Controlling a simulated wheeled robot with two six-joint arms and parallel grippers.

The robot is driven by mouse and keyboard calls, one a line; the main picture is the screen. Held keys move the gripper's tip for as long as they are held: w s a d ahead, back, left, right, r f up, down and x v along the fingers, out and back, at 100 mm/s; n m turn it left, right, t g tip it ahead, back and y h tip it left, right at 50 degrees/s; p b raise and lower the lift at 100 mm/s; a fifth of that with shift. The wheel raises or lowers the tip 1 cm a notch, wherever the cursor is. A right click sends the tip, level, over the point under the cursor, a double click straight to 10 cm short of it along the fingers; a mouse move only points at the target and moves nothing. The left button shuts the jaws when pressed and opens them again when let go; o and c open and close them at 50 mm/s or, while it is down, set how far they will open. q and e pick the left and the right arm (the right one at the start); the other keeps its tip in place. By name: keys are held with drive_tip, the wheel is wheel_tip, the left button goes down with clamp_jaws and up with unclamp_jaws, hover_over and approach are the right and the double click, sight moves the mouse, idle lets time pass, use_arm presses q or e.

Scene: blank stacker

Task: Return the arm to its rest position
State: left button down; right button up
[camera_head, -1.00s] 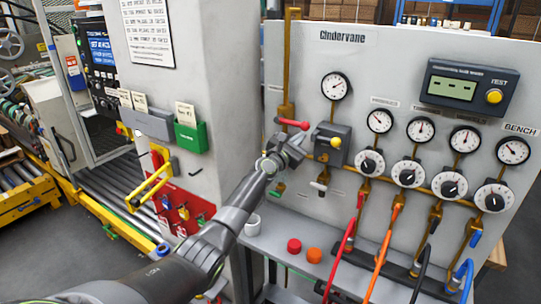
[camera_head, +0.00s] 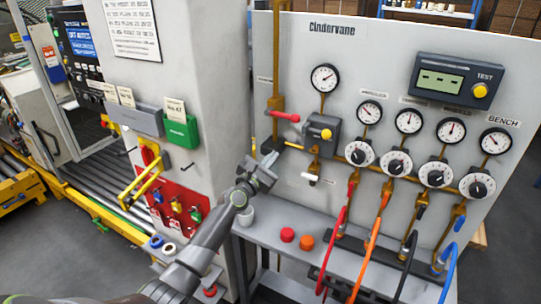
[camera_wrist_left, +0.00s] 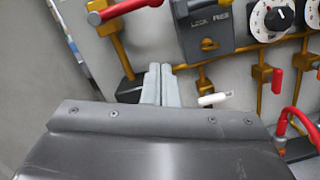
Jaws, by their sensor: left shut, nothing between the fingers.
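My left gripper (camera_head: 270,160) is shut and empty, in front of the lower left part of the grey Cindervane panel (camera_head: 390,30). In the head view it shows below the red-handled lever (camera_head: 285,117) and left of the grey box with a yellow knob (camera_head: 322,135). In the left wrist view, the gripper's two pale fingers (camera_wrist_left: 158,82) lie together with nothing between them. The red lever (camera_wrist_left: 130,8) is above them and the white-handled valve (camera_wrist_left: 213,99) is to their right. My left arm reaches up from the bottom of the head view. My right gripper is out of view.
Below the panel is a grey shelf (camera_head: 270,222) with a white cup (camera_head: 246,215), a red knob (camera_head: 287,235) and an orange knob (camera_head: 306,242). Coloured hoses hang at the right. A grey pillar (camera_head: 215,60) with a red lockout board (camera_head: 165,203) stands left of the arm.

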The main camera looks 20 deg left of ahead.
use_arm(q)
drive_tip(key=shift+s+d, duration=0.1)
drive_tip(key=shift+s, duration=0.1)
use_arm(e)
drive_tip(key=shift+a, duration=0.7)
